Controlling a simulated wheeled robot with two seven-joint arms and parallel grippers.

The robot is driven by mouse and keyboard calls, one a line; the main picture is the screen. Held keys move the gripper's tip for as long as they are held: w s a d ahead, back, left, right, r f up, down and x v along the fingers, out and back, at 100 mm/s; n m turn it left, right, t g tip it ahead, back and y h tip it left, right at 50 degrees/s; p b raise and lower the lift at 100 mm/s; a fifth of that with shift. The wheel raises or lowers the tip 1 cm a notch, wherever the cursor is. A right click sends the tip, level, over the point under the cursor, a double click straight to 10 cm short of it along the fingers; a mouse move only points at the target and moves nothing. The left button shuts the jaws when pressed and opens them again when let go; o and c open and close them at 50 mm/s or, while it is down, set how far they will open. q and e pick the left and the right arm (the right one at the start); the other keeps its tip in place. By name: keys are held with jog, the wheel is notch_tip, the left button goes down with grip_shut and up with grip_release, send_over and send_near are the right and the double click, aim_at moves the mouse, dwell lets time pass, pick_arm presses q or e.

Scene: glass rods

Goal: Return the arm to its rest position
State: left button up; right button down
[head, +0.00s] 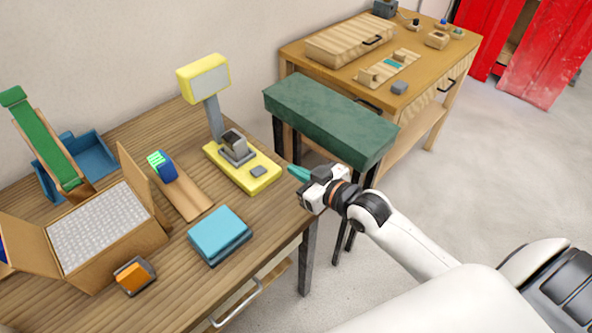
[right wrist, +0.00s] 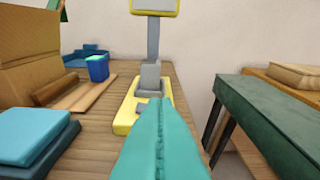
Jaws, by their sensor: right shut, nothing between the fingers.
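My right arm reaches in from the lower right in the head view. Its gripper (head: 299,174) is shut and empty, with teal fingers pressed together. It hangs just off the right edge of the wooden table (head: 285,215), close to the yellow-based device (head: 262,183) with a grey post and screen. In the right wrist view the shut teal fingers (right wrist: 160,140) fill the lower middle, with the yellow base (right wrist: 127,118) behind them. My left gripper is in neither view.
A green-topped bench (head: 330,115) stands right behind the gripper. On the table are an open cardboard box (head: 105,262), a blue block stack (head: 218,232), a blue cup-like thing (head: 163,168) on a wooden board and an orange item (head: 132,278). Open floor (head: 460,190) lies to the right.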

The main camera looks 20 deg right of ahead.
jog(key=s+a+f+m+g+h, duration=0.15)
jog(key=s+f+g, duration=0.4)
jog(key=s, duration=0.65)
jog(key=s+f+m+g+h, duration=0.1)
jog(key=s+f+g+h, duration=0.35)
jog(key=s, duration=0.75)
notch_tip(320, 180, down, 27)
jog(key=s+g+y, duration=0.1)
jog(key=g, duration=0.1)
jog(key=s+d+f+g, duration=0.1)
jog(key=s+d+f, duration=0.2)
jog(key=s+f, duration=1.2)
jog(key=shift+s+d, duration=0.15)
jog(key=shift+s, duration=0.4)
